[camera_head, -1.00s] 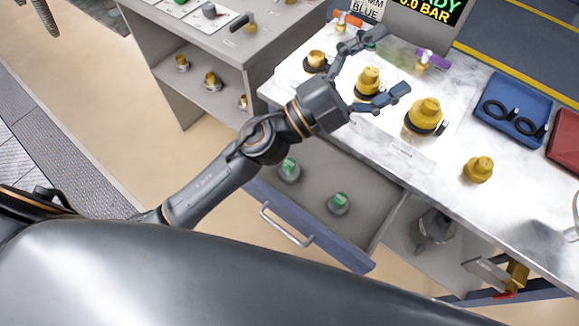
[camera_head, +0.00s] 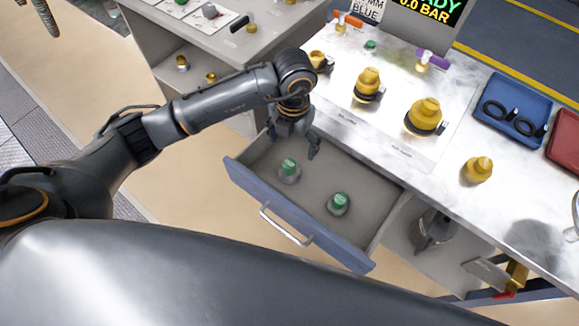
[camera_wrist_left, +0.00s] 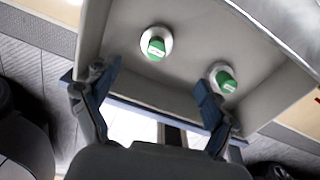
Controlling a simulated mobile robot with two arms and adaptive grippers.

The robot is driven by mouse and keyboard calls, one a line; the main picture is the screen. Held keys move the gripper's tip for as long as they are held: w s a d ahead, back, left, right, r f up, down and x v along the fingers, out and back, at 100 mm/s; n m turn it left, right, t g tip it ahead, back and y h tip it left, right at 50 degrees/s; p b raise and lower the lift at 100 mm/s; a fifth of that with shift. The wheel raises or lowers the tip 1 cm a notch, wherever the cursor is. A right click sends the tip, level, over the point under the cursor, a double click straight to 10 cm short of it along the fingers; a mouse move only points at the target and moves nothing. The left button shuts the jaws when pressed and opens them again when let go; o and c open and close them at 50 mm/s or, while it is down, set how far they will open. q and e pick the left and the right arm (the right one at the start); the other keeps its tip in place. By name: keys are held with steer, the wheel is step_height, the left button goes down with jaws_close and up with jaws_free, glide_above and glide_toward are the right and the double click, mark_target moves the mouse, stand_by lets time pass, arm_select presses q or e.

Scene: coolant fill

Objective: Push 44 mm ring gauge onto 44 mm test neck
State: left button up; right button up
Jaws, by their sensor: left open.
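Brass necks stand in a row on the marble bench: a small one (camera_head: 318,60), a middle one (camera_head: 368,82) and a large one (camera_head: 425,114). Dark rings or collars show at their bases; whether these are ring gauges I cannot tell. Their size labels are too small to read, so I cannot say which is 44 mm. Two black rings (camera_head: 512,118) lie in a blue tray. My left gripper (camera_head: 292,145) is open and empty, pointing down over the open drawer. In the left wrist view its spread fingers (camera_wrist_left: 158,76) have nothing between them. My right gripper is not in view.
The open drawer (camera_head: 262,204) holds two green-capped pieces (camera_head: 289,168) (camera_head: 339,203); they also show in the left wrist view (camera_wrist_left: 156,44) (camera_wrist_left: 223,78). A loose brass piece (camera_head: 478,170) stands on the bench front. A red tray (camera_head: 565,142) is at the right.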

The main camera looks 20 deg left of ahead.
mark_target(289, 163)
arm_select(q)
step_height(289, 163, down, 7)
steer(key=shift+s+r+p, duration=0.1)
steer(key=shift+p, duration=0.25)
steer(key=f, duration=0.1)
steer(key=f+p, duration=0.1)
steer(key=f, duration=0.2)
steer(key=shift+a+f, duration=0.35)
steer(key=shift+f, duration=0.4)
steer(key=shift+c, duration=0.4)
steer(key=c, duration=1.1)
steer(key=shift+c, duration=0.2)
steer(key=shift+r, duration=0.1)
